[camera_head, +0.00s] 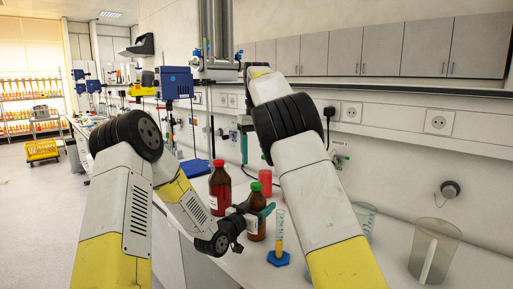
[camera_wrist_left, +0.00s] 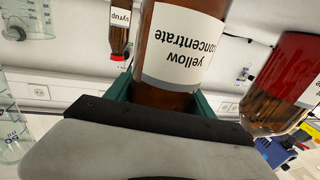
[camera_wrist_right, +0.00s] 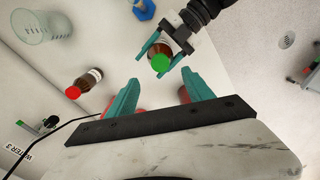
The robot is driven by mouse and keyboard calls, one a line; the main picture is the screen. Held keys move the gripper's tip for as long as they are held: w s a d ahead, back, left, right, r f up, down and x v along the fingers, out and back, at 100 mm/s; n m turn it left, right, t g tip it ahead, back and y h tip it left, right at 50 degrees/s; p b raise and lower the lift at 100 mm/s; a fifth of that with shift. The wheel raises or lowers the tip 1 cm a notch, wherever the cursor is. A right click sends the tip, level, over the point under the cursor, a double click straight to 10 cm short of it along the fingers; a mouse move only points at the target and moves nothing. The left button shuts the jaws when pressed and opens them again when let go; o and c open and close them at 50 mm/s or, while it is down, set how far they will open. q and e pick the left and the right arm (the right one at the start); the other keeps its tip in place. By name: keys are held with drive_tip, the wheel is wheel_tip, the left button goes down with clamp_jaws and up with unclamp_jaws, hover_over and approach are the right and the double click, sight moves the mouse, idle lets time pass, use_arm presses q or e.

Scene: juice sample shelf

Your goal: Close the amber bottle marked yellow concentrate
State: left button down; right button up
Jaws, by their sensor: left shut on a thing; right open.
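The amber bottle marked yellow concentrate (camera_wrist_left: 180,45) shows its label upside down in the left wrist view. My left gripper (camera_head: 257,212) is shut around it in the head view. A green cap (camera_head: 257,187) is on its top; the right wrist view shows this cap (camera_wrist_right: 160,63) from above, and I cannot tell how tight it is. My right gripper (camera_wrist_right: 160,80) is open and empty in the right wrist view, with the capped bottle ahead of its fingertips.
A red-capped bottle (camera_head: 220,187) stands left of the held bottle. A blue-footed cylinder (camera_head: 278,240) and clear beakers (camera_head: 433,250) stand to the right.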

drive_tip(key=shift+r, duration=1.5)
use_arm(q)
drive_tip(key=shift+c, duration=1.4)
unclamp_jaws()
drive_tip(key=v, duration=0.7)
drive_tip(key=shift+s+a, duration=0.2)
drive_tip(key=shift+s, duration=0.15)
drive_tip(key=shift+a, duration=0.1)
